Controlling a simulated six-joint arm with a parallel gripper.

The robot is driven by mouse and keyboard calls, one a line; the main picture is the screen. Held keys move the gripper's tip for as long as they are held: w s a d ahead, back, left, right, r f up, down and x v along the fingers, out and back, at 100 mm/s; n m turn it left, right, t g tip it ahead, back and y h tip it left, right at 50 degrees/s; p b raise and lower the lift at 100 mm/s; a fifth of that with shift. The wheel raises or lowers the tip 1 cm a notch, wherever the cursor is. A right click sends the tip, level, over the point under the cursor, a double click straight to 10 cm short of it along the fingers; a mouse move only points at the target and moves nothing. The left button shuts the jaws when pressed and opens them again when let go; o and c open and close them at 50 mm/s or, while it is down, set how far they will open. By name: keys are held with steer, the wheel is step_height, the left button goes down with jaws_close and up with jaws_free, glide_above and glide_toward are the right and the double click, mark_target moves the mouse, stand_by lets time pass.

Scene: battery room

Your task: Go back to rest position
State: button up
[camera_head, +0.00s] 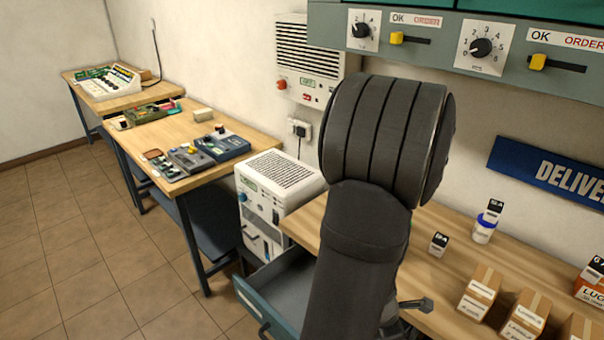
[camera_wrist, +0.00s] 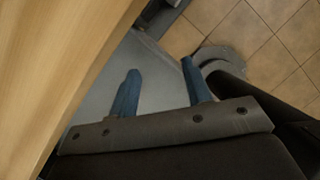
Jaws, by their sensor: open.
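My gripper shows in the wrist view (camera_wrist: 158,85) with its two blue fingers apart and nothing between them. Below the fingers is the grey inside of an open drawer (camera_wrist: 95,95). The wooden worktop edge (camera_wrist: 60,70) runs along the left of the wrist view. In the head view my dark arm stands in front of the worktop and hides part of it and of the drawer. The open drawer, with a teal front (camera_head: 262,312), sticks out from under the worktop. Only a small grey end piece of my arm shows at its right side.
Cardboard boxes (camera_head: 480,290), a small dark-labelled box (camera_head: 438,244) and a white-and-blue tub (camera_head: 484,228) stand on the worktop (camera_head: 455,262). A control panel (camera_head: 430,45) hangs above. The tiled floor (camera_head: 90,270) at left is clear.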

step_height(320, 180, up, 11)
steer(key=s+d, duration=0.2)
steer(key=s, duration=0.1)
steer(key=shift+f, duration=0.15)
stand_by(0.4)
steer(key=shift+o, duration=0.4)
